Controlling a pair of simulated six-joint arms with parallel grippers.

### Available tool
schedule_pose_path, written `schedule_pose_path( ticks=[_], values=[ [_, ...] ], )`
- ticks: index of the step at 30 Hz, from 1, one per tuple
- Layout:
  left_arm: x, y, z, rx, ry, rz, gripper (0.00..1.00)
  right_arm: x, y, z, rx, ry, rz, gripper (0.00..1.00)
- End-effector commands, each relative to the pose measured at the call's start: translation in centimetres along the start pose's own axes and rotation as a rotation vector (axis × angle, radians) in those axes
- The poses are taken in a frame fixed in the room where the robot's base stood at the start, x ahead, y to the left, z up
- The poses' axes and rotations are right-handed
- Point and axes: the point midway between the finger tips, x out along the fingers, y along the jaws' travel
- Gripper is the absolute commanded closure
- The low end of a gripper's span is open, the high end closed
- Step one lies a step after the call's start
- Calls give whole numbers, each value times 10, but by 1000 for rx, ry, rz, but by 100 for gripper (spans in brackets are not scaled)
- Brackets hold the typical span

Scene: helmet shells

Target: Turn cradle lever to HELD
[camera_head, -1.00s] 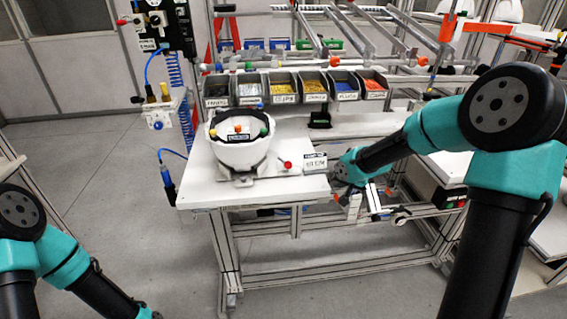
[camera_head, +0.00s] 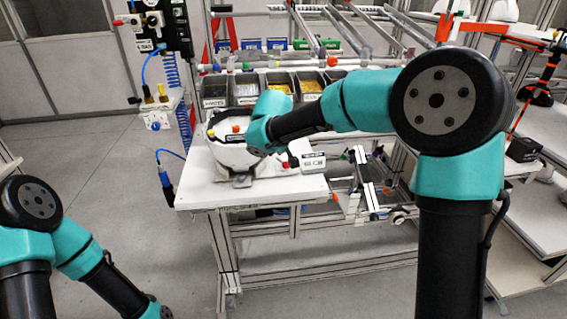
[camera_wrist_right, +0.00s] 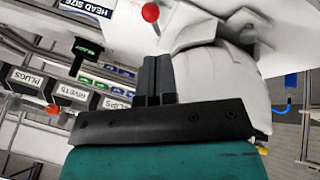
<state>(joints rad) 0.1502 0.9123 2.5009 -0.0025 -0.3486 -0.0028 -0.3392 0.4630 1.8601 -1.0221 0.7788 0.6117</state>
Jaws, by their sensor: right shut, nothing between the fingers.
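The white helmet shell (camera_head: 229,152) sits in its grey cradle (camera_head: 236,180) on the white bench. My right wrist is in front of the shell's right side and hides part of it. The lever's red ball knob (camera_wrist_right: 150,11) shows at the top of the right wrist view, beside the grey cradle (camera_wrist_right: 195,35). My right gripper (camera_wrist_right: 156,60) is shut and empty, with its dark fingers side by side. The knob is apart from the fingertips in that view. My left arm is at the lower left of the head view, and its gripper is out of frame.
A small white label block (camera_head: 313,162) stands at the bench's right end. Parts bins (camera_head: 279,84) line the back of the bench. The bench's front left corner is bare. A blue-handled tool (camera_head: 167,184) hangs off the left side.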

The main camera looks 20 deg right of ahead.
Motion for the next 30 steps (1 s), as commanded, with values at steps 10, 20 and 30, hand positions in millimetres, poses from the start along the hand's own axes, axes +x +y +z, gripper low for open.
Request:
schedule_pose_path(
  ticks=[10,20,30],
  values=[
    [0,0,0,0,0,0,46,6,0,1,1,-2,-2,100],
    [0,0,0,0,0,0,46,50,0,2,2,-3,-4,100],
    [0,0,0,0,0,0,46,96,-1,1,2,-1,-5,100]
  ],
)
